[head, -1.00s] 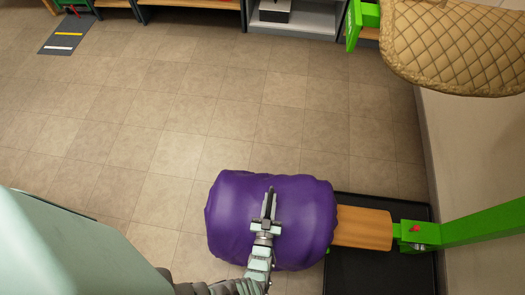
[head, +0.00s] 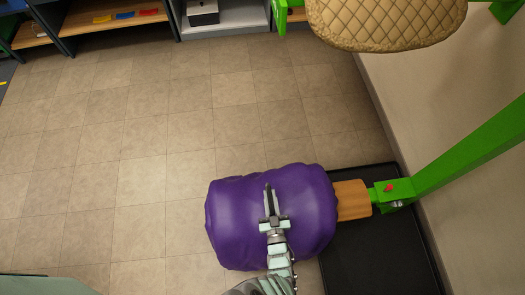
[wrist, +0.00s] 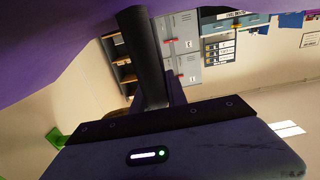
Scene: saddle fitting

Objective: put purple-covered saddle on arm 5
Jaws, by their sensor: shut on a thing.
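The purple-covered saddle (head: 235,225) is at the lower middle of the head view. My gripper (head: 269,205) is shut on it from above. The saddle's right end overlaps the wooden top of a green arm (head: 352,199), and only a short piece of the wood shows beside it. Whether the saddle rests on the wood or hangs just above it, I cannot tell. No number shows on this arm. In the wrist view purple cover (wrist: 45,40) fills the upper left, above my dark gripper body (wrist: 200,150).
The green arm's beam (head: 465,155) runs to the wall at right, with a red knob (head: 389,187). A black mat (head: 375,250) lies beneath. A quilted tan saddle pad (head: 385,22) is at top right. Shelves (head: 110,20) stand at the back. The tiled floor at left is clear.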

